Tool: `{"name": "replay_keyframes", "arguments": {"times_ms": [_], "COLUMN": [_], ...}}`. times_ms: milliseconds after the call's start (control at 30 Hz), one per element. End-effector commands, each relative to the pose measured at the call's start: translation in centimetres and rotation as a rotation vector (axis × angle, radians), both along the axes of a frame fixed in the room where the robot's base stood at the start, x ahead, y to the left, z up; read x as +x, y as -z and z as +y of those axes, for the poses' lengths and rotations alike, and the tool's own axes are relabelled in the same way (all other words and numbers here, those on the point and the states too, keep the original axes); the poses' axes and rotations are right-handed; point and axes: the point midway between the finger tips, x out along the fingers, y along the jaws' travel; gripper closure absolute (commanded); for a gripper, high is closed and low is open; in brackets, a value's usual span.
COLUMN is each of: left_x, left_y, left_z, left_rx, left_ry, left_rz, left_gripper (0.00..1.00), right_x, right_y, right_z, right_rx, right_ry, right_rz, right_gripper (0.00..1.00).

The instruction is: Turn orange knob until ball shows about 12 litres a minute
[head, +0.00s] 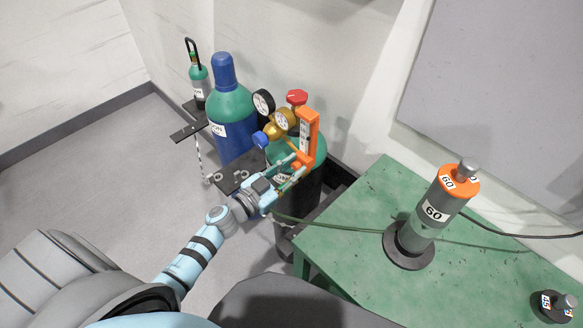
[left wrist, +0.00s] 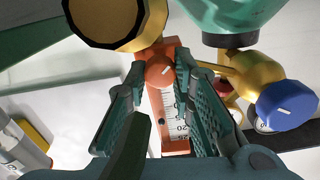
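The orange flowmeter (head: 313,126) with its white scale stands at the regulator on the green-topped cylinder (head: 285,152). In the left wrist view the orange knob (left wrist: 160,71), with a white pointer line, sits at the end of the flowmeter scale (left wrist: 172,110). A small dark dot (left wrist: 161,121) shows beside the scale; I cannot tell if it is the ball, and no flow reading is clear. My left gripper (left wrist: 160,68) is open, its fingers on either side of the knob with narrow gaps. It also shows in the head view (head: 296,163). My right gripper is out of view.
A blue and green cylinder (head: 231,110) stands to the left. A green table (head: 340,240) with a grey weight (head: 425,222) is at right.

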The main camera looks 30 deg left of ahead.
Motion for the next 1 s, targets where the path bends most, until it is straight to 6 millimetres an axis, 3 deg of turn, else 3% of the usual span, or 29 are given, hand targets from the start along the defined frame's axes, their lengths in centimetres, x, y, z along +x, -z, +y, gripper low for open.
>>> {"name": "replay_keyframes", "arguments": {"times_ms": [200, 467, 733, 767, 800, 867, 1000], "left_x": [-0.02, -0.08, -0.07, -0.07, -0.07, -0.07, -0.07], "left_y": [-0.04, 0.02, 0.06, 0.06, 0.07, 0.06, 0.05], "left_z": [-0.01, -0.08, -0.07, -0.07, -0.07, -0.08, -0.1], "left_rx": [0.033, 0.345, 0.365, 0.365, 0.365, 0.365, 0.364], "left_ry": [0.0, 0.0, 0.0, 0.0, 0.0, 0.0, 0.0], "left_rz": [-0.012, -0.12, -0.127, -0.127, -0.126, -0.127, -0.127], "left_gripper": [1.0, 1.0, 1.0, 0.74, 0.68, 0.58, 0.57], "right_x": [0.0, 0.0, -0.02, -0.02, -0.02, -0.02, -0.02], "right_y": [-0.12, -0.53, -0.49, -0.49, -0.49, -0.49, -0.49], "right_z": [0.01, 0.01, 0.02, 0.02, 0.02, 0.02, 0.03], "right_rx": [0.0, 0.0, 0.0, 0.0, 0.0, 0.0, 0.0], "right_ry": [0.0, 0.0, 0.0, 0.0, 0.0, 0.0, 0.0], "right_rz": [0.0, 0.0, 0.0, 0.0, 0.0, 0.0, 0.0], "right_gripper": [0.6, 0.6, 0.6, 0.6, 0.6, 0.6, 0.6]}}
